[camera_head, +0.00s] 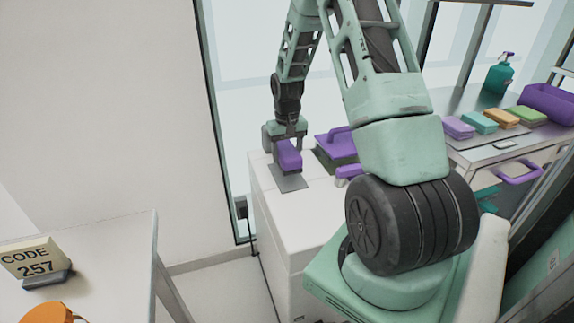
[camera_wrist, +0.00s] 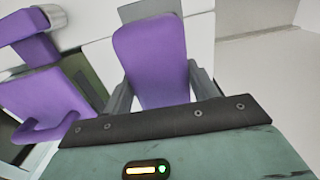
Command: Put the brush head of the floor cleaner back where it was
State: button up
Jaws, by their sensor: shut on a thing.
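My gripper (camera_head: 284,145) is at the end of the arm, over the left part of the white cabinet top. It is shut on a purple block-like piece (camera_head: 287,157), which may be the brush head; no bristles show. In the wrist view the purple piece (camera_wrist: 152,62) stands between the two grey fingers. In the head view it is just above or on a flat grey plate (camera_head: 290,180); I cannot tell whether they touch. No whole floor cleaner can be made out.
A purple-and-green box with a handle (camera_head: 335,143) stands close right of the gripper on the white cabinet (camera_head: 268,203). A counter at right holds coloured blocks (camera_head: 478,122), a teal bottle (camera_head: 498,76) and a purple bin (camera_head: 549,101). A code sign (camera_head: 33,258) is at left.

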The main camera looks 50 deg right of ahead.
jog(key=shift+f, duration=2.05)
jog(key=o, duration=0.9)
jog(key=shift+f, duration=0.15)
